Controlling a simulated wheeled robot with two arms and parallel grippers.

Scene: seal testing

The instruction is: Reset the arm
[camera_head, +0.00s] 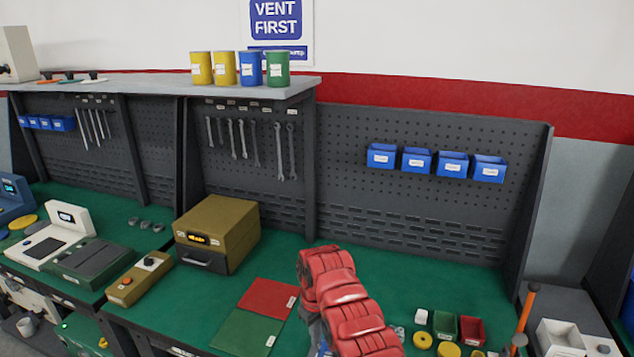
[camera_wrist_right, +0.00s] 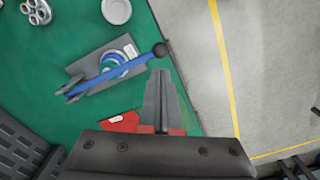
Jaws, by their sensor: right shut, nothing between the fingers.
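My right arm, in a red padded cover (camera_head: 345,305), reaches over the green bench in the head view. Its gripper is mostly hidden there behind the cover. In the right wrist view my right gripper (camera_wrist_right: 160,80) has its two grey fingers together with nothing between them, over the bench edge. My left gripper is not in view.
A red mat (camera_head: 268,298) and a green mat (camera_head: 245,332) lie left of the arm. A brown box (camera_head: 217,225) stands behind them. Small red and green bins (camera_head: 445,325) and yellow rings lie to the right. A pegboard (camera_head: 420,215) rises behind. Bare floor (camera_wrist_right: 265,70) lies beyond the bench edge.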

